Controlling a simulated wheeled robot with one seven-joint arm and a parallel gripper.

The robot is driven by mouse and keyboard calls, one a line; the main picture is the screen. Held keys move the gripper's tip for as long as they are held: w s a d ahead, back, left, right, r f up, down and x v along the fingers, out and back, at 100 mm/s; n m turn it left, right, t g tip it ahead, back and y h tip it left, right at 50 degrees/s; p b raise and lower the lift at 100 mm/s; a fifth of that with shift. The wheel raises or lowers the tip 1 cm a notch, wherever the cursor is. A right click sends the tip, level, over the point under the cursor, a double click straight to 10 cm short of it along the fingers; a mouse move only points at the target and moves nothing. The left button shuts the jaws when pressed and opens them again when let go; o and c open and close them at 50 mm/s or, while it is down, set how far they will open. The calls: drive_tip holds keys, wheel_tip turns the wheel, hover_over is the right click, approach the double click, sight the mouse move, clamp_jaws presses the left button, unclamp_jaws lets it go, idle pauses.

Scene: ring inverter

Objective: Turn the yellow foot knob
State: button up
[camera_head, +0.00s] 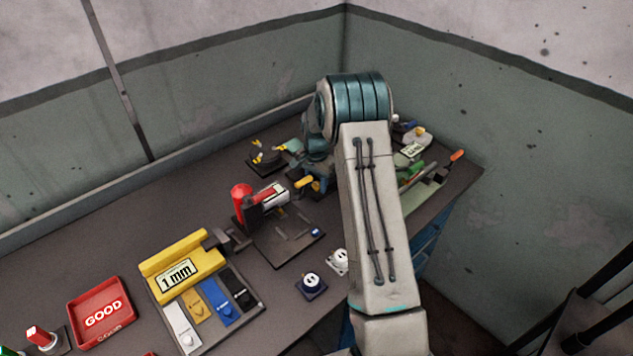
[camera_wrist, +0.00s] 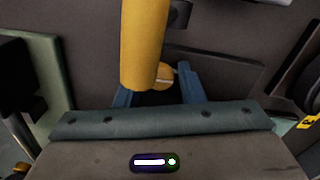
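A yellow cylinder (camera_wrist: 145,40) runs down from the top of the wrist view. A round yellow knob (camera_wrist: 164,77) with a pale slit-like mark shows just behind its lower end, and the cylinder hides part of it. My gripper's two blue fingers (camera_wrist: 157,84) stand apart, one on each side of the knob. The cylinder partly covers the left finger, so contact with the knob cannot be told. In the head view a yellow handle (camera_head: 303,182) sticks out beside the grey and red device, and my arm hides much of the area behind it.
A black base plate (camera_head: 283,240) and a red cylinder (camera_head: 241,200) stand left of my arm. Walls (camera_head: 420,90) close in the back corner.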

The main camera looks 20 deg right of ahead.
sight(316, 184)
drive_tip(key=c, duration=0.6)
drive_tip(key=shift+o, duration=0.2)
drive_tip(key=shift+f+m+b, duration=0.15)
drive_tip(key=shift+m+b, duration=0.65)
drive_tip(key=shift+b, duration=0.1)
drive_tip(key=shift+m+b, duration=0.3)
drive_tip(key=shift+m, duration=0.5)
drive_tip(key=shift+r, duration=0.2)
drive_tip(key=o, duration=1)
drive_tip(key=shift+r, duration=0.15)
wheel_tip(316, 184, up, 14)
drive_tip(key=shift+f+b, duration=0.25)
drive_tip(key=shift+b, duration=0.75)
